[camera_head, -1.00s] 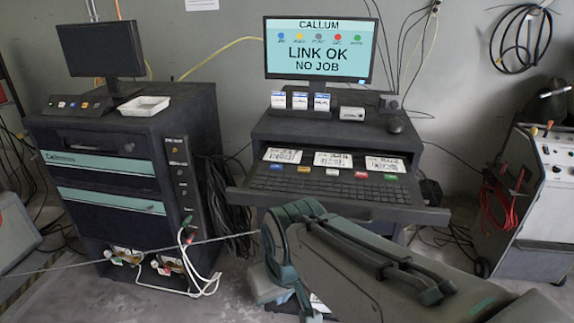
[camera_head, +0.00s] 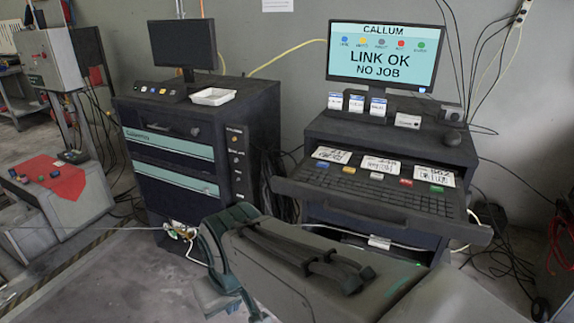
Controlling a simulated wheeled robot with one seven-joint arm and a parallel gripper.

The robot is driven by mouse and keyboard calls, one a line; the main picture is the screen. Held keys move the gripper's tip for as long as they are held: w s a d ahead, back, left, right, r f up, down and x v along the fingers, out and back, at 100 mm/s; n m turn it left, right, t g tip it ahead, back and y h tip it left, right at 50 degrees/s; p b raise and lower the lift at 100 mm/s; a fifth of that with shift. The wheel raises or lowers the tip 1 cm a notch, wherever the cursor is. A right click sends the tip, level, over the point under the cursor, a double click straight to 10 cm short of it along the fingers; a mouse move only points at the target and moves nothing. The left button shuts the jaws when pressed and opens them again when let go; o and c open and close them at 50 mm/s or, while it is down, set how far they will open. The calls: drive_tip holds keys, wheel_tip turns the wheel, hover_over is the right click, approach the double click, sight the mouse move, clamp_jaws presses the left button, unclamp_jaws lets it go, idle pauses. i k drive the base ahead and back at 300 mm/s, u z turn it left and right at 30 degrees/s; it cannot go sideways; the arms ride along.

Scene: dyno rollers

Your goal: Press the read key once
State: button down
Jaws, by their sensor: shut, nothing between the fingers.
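I cannot tell which one is the read key. My arm lies low across the front of the cart; my gripper is not visible.
Printed cards (camera_head: 381,167) lie behind the keys. A dark cabinet (camera_head: 250,120) with a second monitor (camera_head: 183,44) stands to the left. A red cloth (camera_head: 55,178) covers a low box farther left. Cables hang around the carts.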

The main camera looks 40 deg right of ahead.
sight(346, 170)
drive_tip(key=u, duration=0.05)
drive_tip(key=i, duration=0.65)
drive_tip(key=z, duration=2.6)
